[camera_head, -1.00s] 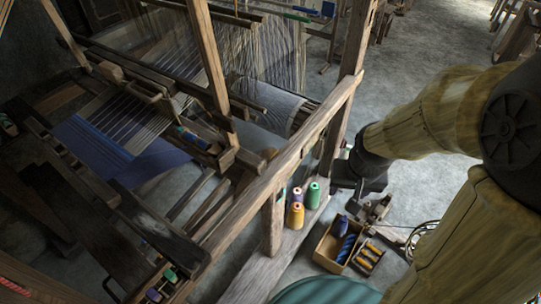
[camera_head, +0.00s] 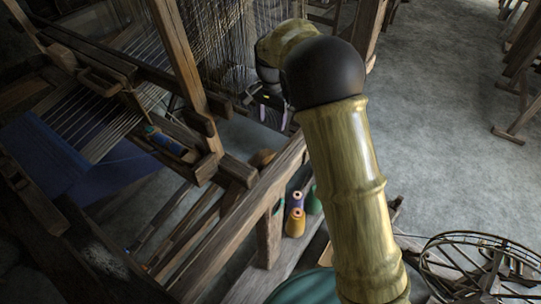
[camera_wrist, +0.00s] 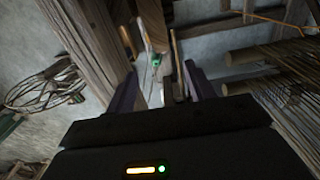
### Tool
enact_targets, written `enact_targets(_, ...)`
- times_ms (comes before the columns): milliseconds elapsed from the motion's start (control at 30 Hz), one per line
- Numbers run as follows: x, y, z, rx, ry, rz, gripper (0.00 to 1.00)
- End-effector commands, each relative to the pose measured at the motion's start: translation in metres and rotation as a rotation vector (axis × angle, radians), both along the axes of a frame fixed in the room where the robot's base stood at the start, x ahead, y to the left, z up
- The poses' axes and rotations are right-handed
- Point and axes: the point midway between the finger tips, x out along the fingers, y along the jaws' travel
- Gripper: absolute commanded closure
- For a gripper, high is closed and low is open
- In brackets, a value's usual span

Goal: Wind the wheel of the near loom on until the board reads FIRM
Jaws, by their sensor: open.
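The near loom (camera_head: 240,225) is a dark timber frame with blue cloth (camera_head: 85,165) and pale warp threads on it. My gripper (camera_head: 272,112) is over the loom's right side, past the long side beam, with its fingers pointing down. In the wrist view my gripper (camera_wrist: 160,88) is open and its fingers are apart. Wooden bars and a small green spot (camera_wrist: 156,62) show beyond the fingertips; I cannot tell what the green spot is. I cannot make out the loom's wheel or a readable board in either view.
Thread cones, one of them orange (camera_head: 295,222), stand on a low ledge beside the loom, partly behind my arm. A spoked reel (camera_head: 470,268) stands on the floor at lower right. The grey floor (camera_head: 440,130) at right is largely clear.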

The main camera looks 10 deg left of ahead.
Motion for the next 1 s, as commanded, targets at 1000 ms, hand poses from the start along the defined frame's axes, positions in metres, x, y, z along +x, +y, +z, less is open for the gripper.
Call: enact_targets(1000,-0.003,0.004,-0.107,-0.001,0.003,0.011,0.46)
